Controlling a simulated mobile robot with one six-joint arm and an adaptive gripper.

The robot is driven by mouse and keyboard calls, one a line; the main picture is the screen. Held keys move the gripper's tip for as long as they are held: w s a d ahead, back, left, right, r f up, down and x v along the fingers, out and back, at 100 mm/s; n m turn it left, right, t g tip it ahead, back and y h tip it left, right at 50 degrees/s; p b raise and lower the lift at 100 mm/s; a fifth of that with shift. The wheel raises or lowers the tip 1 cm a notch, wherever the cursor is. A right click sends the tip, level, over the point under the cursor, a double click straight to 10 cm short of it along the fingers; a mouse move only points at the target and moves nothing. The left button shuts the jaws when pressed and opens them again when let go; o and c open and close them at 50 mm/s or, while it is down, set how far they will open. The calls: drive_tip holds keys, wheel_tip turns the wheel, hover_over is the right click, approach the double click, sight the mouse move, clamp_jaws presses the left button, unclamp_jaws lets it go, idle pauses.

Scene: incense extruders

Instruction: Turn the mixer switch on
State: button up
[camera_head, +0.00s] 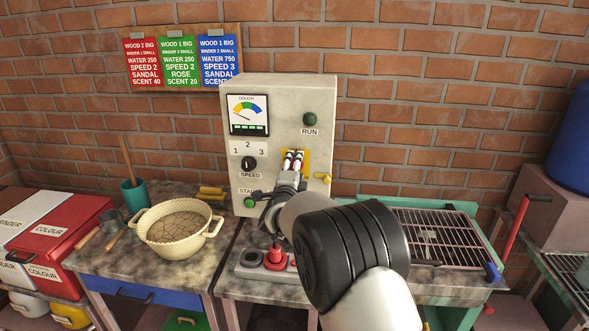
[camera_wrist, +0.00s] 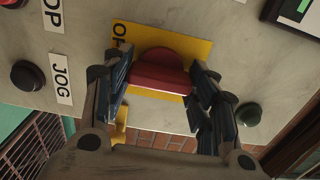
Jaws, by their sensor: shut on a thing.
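The mixer's control box (camera_head: 275,100) is a pale panel against the brick wall. The red switch handle (camera_wrist: 161,75) sits on a yellow plate (camera_wrist: 200,48) with a partly hidden label beginning "O". My gripper (camera_wrist: 163,82) is shut on the red handle, with a dark finger on each side of it. In the head view my gripper (camera_head: 288,178) reaches the yellow plate (camera_head: 304,158) on the front of the box; the handle is hard to make out there. The dark green RUN lamp (camera_head: 310,119) is above it.
A speed knob (camera_head: 248,163) and a green start button (camera_head: 250,202) are left of my gripper. Below it, a red button (camera_head: 275,258) sits on a grey box. A cream basin (camera_head: 180,228) stands left and a wire rack (camera_head: 445,237) right.

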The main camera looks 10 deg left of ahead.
idle(0.4)
drive_tip(key=o, duration=1.1)
drive_tip(key=shift+c, duration=0.2)
drive_tip(key=s, duration=1.2)
drive_tip(key=shift+a, duration=0.2)
